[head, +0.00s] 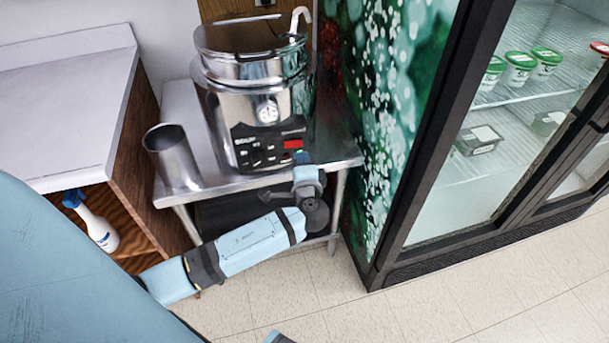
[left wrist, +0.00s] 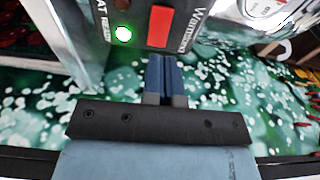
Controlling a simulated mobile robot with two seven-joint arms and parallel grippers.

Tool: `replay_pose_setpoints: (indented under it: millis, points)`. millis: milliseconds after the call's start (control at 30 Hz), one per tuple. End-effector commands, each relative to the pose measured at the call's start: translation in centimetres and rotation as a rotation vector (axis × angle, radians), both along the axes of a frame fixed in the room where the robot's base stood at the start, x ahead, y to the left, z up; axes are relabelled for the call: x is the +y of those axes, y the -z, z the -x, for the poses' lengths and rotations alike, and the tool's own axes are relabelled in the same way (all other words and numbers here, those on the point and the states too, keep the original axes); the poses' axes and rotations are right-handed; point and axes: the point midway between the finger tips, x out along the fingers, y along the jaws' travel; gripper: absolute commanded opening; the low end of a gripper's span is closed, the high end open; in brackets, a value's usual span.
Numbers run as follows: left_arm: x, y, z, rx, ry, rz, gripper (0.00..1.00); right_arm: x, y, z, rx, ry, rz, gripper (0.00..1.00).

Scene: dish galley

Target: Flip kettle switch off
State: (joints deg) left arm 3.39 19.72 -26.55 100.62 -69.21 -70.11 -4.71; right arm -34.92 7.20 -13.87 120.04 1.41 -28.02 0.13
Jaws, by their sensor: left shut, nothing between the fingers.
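A steel kettle (head: 222,108) with a lid stands on a steel table. My left gripper (head: 302,158) is at the lower right of the panel, shut and empty. In the left wrist view its blue fingertips (left wrist: 163,60) are just below the red switch; I cannot tell whether they touch the panel. My right gripper is not in view.
A steel cup (head: 172,157) stands left of the kettle on the steel table (head: 345,158). A white counter (head: 60,110) with a spray bottle (head: 97,226) on its lower shelf is at left. A glass-door fridge (head: 470,180) is at right. The floor in front is clear.

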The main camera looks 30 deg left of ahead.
Motion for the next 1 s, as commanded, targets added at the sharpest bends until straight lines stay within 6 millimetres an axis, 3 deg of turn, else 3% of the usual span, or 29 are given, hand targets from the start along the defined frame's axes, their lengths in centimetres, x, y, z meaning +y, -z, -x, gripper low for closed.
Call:
replay_pose_setpoints:
  millis: [300, 767, 1000]
  points:
    - [2.5, 0.0, -2.8, 0.0, 0.0, -0.001, 0.0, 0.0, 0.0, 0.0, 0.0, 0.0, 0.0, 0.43]
    - [2.7, 0.1, -3.2, -0.001, -0.013, 0.001, 0.0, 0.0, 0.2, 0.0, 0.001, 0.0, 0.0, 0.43]
    - [3.1, 0.1, -4.2, -0.003, -0.172, 0.003, 0.0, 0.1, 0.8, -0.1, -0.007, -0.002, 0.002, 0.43]
